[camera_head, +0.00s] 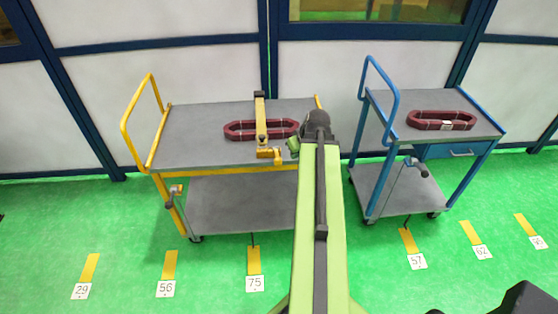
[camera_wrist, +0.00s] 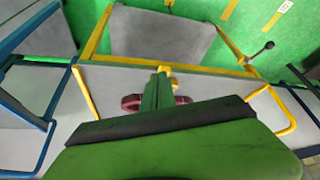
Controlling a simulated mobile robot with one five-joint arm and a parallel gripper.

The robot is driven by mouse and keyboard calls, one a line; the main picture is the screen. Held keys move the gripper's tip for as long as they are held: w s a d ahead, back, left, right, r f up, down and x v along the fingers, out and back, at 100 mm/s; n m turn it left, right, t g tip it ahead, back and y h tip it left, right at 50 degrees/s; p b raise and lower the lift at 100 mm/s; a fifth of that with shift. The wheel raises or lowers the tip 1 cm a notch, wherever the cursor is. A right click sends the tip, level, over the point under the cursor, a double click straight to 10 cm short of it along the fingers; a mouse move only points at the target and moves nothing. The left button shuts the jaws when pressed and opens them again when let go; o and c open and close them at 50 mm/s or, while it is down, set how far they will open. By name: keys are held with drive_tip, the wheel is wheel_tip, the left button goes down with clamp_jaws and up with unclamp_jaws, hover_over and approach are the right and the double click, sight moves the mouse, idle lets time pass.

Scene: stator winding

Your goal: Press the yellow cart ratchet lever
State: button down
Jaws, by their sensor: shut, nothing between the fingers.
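The yellow cart (camera_head: 190,140) has a grey top, a yellow frame and a push handle at its left. A small lever with a dark grip (camera_head: 170,199) sticks out below its front left corner; it also shows at the upper right in the wrist view (camera_wrist: 261,52). A yellow upright bar with a bracket (camera_head: 261,120) stands at the cart's front edge. My gripper (camera_head: 293,146) is near the cart's front right, right of the bracket and well apart from the dark-gripped lever. Its shut green fingers (camera_wrist: 158,92) show in the wrist view, with nothing between them.
A dark red coil (camera_head: 240,130) lies on the yellow cart, partly behind the bar. A blue cart (camera_head: 380,150) with another red coil (camera_head: 441,120) stands at the right. Green floor with numbered yellow marks is clear in front. A panelled wall is behind.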

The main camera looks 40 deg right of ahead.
drive_tip(key=w+a+r+m+t+y+b, duration=0.1)
drive_tip(key=w+a+t+y+b, duration=0.1)
drive_tip(key=w+t+y+b, duration=0.3)
drive_tip(key=w+a+r+m+t+y+b, duration=0.1)
drive_tip(key=w+a+t+y+b, duration=0.1)
drive_tip(key=w+y+b, duration=0.4)
drive_tip(key=s+d+f+m+t+b, duration=0.1)
drive_tip(key=s+d+f+t+b, duration=0.1)
drive_tip(key=d+f+b, duration=0.6)
drive_tip(key=s+d+f+t+b, duration=0.3)
drive_tip(key=d+f+b, duration=0.5)
drive_tip(key=b, duration=1.5)
drive_tip(key=shift+s+d+f+m+t, duration=0.25)
drive_tip(key=shift+d+m+t, duration=0.25)
drive_tip(key=shift+t, duration=0.4)
drive_tip(key=shift+w+r, duration=0.1)
